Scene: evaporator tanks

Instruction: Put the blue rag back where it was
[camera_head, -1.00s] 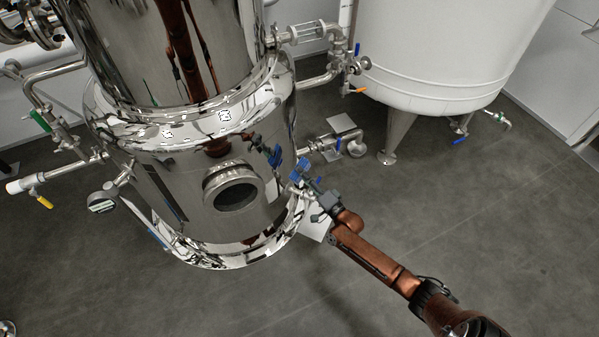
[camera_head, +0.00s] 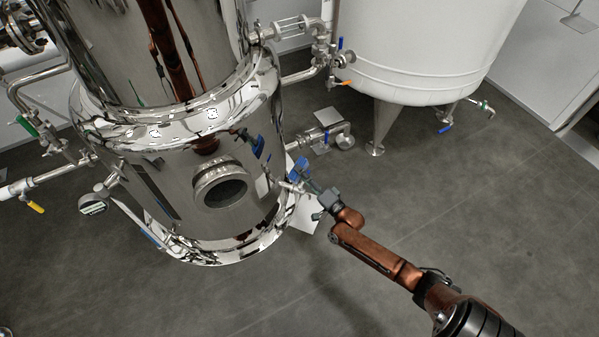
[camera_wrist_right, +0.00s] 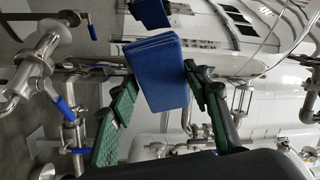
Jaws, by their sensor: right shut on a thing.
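The blue rag (camera_head: 299,168) is a folded cloth held at the tips of my right gripper (camera_head: 308,184), beside the right side of the polished steel tank (camera_head: 160,190). In the right wrist view the rag (camera_wrist_right: 158,72) sits between the green-padded fingers of my right gripper (camera_wrist_right: 160,95), which are shut on it. A second blue patch at the top of that view looks like the rag's mirror image in the tank; a reflection also shows on the tank in the head view. The rag appears clear of the steel. My left gripper is not in view.
A white tank (camera_head: 425,50) on legs stands at the back right. Pipes with a blue-handled valve (camera_head: 327,137) run out between the tanks. A round porthole (camera_head: 221,186) sits on the steel tank. The grey floor (camera_head: 480,230) at the right is open.

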